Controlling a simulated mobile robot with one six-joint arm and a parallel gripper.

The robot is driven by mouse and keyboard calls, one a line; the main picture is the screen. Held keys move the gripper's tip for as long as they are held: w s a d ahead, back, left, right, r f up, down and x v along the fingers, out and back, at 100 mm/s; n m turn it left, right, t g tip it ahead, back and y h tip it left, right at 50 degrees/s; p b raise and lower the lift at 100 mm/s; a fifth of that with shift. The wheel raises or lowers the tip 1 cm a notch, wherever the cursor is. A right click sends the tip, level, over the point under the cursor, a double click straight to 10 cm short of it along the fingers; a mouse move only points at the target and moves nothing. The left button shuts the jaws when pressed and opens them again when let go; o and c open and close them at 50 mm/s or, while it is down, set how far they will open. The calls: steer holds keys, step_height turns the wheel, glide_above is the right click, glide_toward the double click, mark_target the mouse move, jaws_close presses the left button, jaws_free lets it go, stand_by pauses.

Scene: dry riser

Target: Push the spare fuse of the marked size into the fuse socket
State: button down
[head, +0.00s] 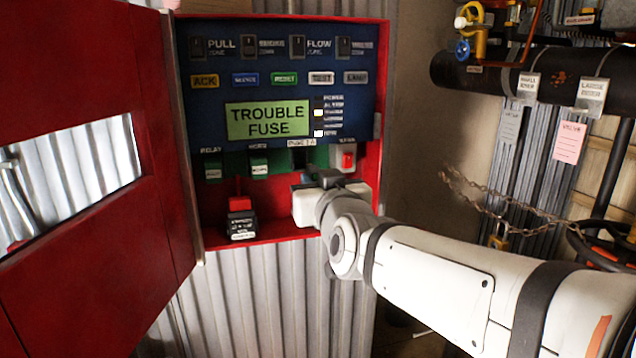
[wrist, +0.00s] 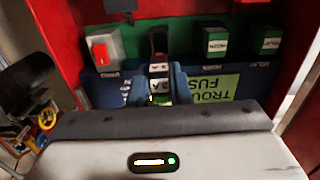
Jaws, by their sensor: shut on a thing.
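My gripper (head: 328,180) is at the lower right of the open red cabinet, in front of the panel's bottom row. The fuse socket (head: 299,157) is a dark slot between a green block and the red switch, partly covered by my gripper. In the wrist view the dark socket area (wrist: 159,40) lines up with the fingers. I cannot tell whether the fuse touches or enters it.
A red rocker switch (head: 347,158) is close right of the socket. Green blocks (head: 259,163) are to its left. A black box (head: 241,225) with a red part on top stands on the cabinet floor. The display (head: 268,120) reads TROUBLE FUSE. The red door (head: 90,190) stands open left.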

mark_target(308, 172)
steer(key=shift+w, duration=0.2)
steer(key=shift+b+x, duration=0.45)
steer(key=shift+x, duration=2.15)
steer(key=shift+a, duration=0.1)
steer(key=shift+b, duration=0.45)
steer(key=shift+x, duration=1.75)
steer(key=c, duration=1.3)
jaws_free()
steer(key=shift+o, duration=0.2)
